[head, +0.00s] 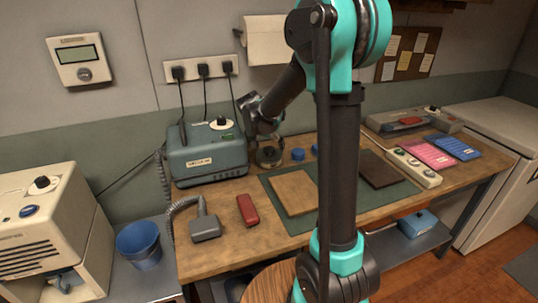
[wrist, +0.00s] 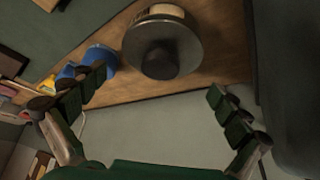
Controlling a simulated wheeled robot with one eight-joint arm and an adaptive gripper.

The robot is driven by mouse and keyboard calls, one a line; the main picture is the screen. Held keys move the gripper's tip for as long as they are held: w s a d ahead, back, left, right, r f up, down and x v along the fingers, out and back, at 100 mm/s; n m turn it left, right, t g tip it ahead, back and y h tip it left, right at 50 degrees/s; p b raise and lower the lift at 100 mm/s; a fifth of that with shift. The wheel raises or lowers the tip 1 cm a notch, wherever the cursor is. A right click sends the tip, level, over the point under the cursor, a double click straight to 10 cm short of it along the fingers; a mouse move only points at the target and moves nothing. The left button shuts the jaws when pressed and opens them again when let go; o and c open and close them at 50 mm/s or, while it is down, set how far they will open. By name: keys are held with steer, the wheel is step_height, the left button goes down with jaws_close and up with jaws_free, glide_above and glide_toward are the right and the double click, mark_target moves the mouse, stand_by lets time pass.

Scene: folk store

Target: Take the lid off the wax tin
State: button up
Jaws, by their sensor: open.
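The wax tin, as it appears to be, shows in the wrist view as a round tin with a pale label band (wrist: 160,11) on its side. Its grey lid (wrist: 190,45) is on it, with a dark round knob (wrist: 160,62) in the middle. My gripper (wrist: 155,86) is open and empty, its two dark fingers spread wide apart. The knob lies between and just beyond the fingertips, and nothing touches it.
A blue-grey machine (head: 207,158) stands close on the left. Small blue items (head: 298,154) stand to the right, also near the left finger in the wrist view (wrist: 100,56). A red object (head: 247,210) and a green mat (head: 291,225) lie in front on the workbench (head: 225,255).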

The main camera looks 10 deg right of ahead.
mark_target(269, 149)
steer(key=shift+x, duration=1.9)
steer(key=shift+s, duration=0.1)
steer(key=c, duration=1.2)
